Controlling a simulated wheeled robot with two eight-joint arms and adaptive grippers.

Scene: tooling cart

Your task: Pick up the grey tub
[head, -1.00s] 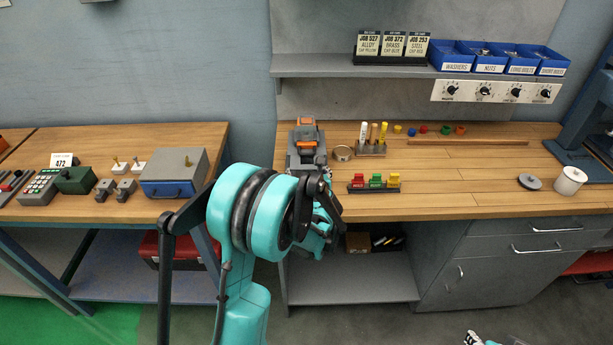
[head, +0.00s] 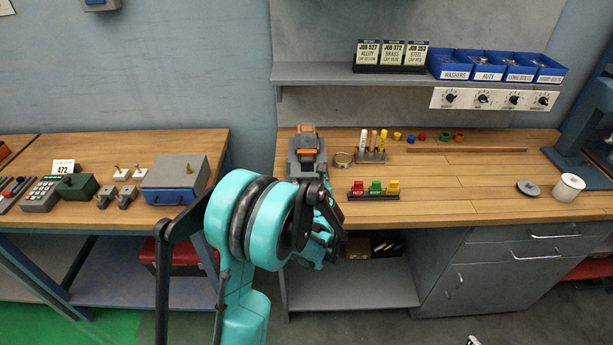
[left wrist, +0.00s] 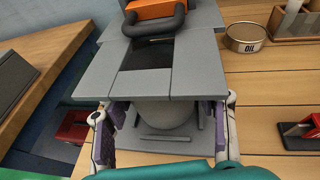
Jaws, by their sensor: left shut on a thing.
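The grey tub (left wrist: 165,115) shows in the left wrist view as a rounded grey body under the flat top of a grey press-like fixture, above its base plate. The fixture's top hides its upper part. My left gripper (left wrist: 168,128) has one finger on each side of the tub and is shut on it. In the head view my left arm hides the tub and the fingers. A small piece of my right gripper (head: 473,340) shows at the bottom edge, too little to tell its state.
The bench middle is clear.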

